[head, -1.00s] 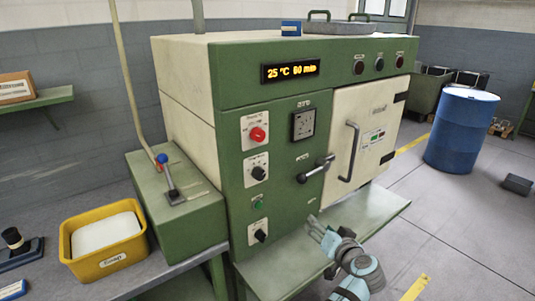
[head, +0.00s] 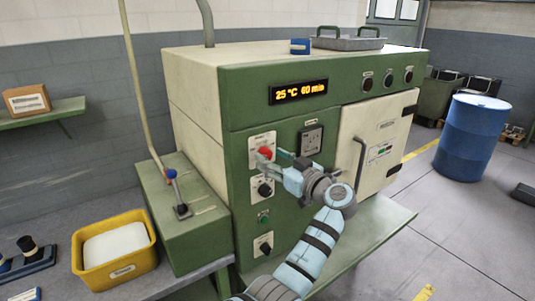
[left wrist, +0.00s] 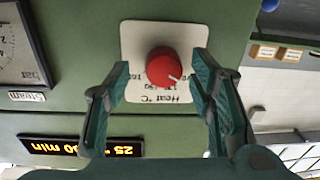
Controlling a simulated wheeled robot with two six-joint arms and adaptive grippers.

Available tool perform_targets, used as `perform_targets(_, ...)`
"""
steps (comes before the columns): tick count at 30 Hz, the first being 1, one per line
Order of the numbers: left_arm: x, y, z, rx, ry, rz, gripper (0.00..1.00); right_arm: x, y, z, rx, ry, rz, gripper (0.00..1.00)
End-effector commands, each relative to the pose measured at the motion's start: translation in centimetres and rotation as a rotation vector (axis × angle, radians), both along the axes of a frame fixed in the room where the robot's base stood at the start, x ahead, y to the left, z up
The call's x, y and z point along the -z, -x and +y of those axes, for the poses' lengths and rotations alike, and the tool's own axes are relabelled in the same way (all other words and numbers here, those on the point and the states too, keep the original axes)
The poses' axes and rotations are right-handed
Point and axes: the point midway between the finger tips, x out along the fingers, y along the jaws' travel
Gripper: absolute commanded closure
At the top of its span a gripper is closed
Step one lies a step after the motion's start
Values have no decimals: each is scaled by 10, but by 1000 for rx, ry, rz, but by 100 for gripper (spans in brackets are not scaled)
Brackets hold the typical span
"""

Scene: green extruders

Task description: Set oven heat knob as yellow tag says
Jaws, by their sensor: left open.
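The red heat knob (head: 265,152) sits on a white plate near the top left of the green oven front (head: 240,160). In the left wrist view the knob (left wrist: 163,66) shows large, with a white pointer mark toward its lower right and upside-down "Heat °C" print. My left gripper (head: 271,159) is at the knob; in its wrist view the open fingers (left wrist: 161,78) stand on either side of it, and I cannot tell whether they touch it. The oven display (head: 298,92) reads 25 °C 60 min. I cannot make out a yellow tag. My right gripper is not in view.
A black knob (head: 265,189) and a green button (head: 263,217) lie below the heat knob. A dark square gauge (head: 311,140) is to its right, beside the oven door (head: 385,150). A yellow bin (head: 115,250) stands at lower left; a blue barrel (head: 467,138) at right.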

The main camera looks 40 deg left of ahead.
Motion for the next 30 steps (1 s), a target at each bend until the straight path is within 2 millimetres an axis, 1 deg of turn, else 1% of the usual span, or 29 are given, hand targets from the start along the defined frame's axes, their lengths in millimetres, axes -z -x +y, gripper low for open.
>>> perform_targets(6, 1, 2, 4, -4, 0, 0, 50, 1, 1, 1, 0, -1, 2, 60)
perform_targets(7, 1, 2, 5, -5, 0, 0, 52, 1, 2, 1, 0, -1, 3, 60)
perform_targets(15, 1, 2, 4, -5, 0, 1, 95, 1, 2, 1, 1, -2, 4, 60)
perform_targets(16, 1, 2, 4, -5, 0, 1, 99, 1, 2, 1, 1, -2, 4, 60)
perform_targets(23, 2, 1, 3, -4, -4, 17, 99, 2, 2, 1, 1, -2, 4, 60)
perform_targets(30, 3, 1, 3, -3, -29, 101, 99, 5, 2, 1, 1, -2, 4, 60)
